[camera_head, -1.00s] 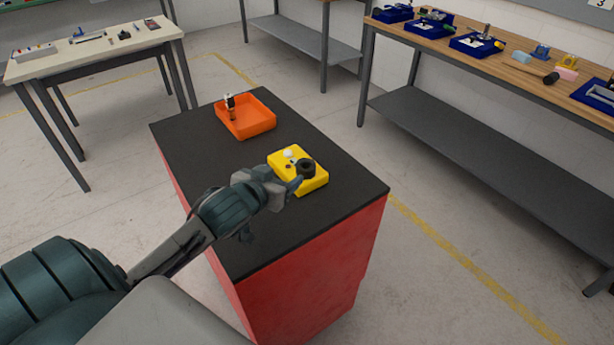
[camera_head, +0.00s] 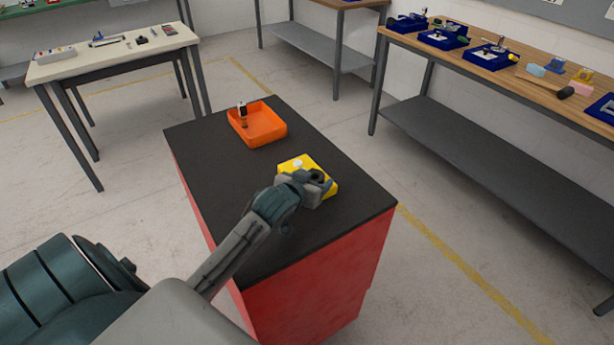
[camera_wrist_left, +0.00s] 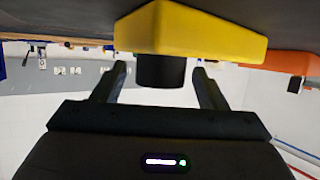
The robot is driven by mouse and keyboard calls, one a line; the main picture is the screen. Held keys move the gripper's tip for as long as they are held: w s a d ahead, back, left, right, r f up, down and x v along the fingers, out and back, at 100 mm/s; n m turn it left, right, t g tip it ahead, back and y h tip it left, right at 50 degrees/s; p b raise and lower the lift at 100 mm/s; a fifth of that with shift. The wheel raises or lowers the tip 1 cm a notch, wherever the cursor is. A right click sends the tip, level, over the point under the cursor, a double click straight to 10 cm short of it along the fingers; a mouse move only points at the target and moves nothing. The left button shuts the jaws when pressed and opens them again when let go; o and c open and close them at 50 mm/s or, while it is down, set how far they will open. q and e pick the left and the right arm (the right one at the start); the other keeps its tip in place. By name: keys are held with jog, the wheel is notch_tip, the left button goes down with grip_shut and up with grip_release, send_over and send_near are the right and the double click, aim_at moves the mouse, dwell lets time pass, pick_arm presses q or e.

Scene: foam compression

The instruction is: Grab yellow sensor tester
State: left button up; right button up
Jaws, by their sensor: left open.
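The yellow sensor tester (camera_head: 294,164) sits on the black top of a red cabinet, partly hidden behind my left gripper in the head view. In the left wrist view the yellow tester (camera_wrist_left: 190,33) shows upside down, with a black round knob (camera_wrist_left: 160,71) sticking out of it. My left gripper (camera_head: 322,182) is at the tester's near side. In the left wrist view its two fingers (camera_wrist_left: 161,78) are open, one on each side of the knob, with gaps to it. My right gripper is not in view.
An orange tray (camera_head: 268,124) with a small upright item lies behind the tester on the black cabinet top (camera_head: 205,150), and shows at the right of the wrist view. The cabinet top's right side is clear. Tables with tools stand farther off.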

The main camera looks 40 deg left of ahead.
pick_arm(q)
jog(key=shift+w, duration=0.15)
jog(key=shift+c, duration=0.3)
jog(key=c, duration=1.3)
jog(key=shift+c, duration=0.2)
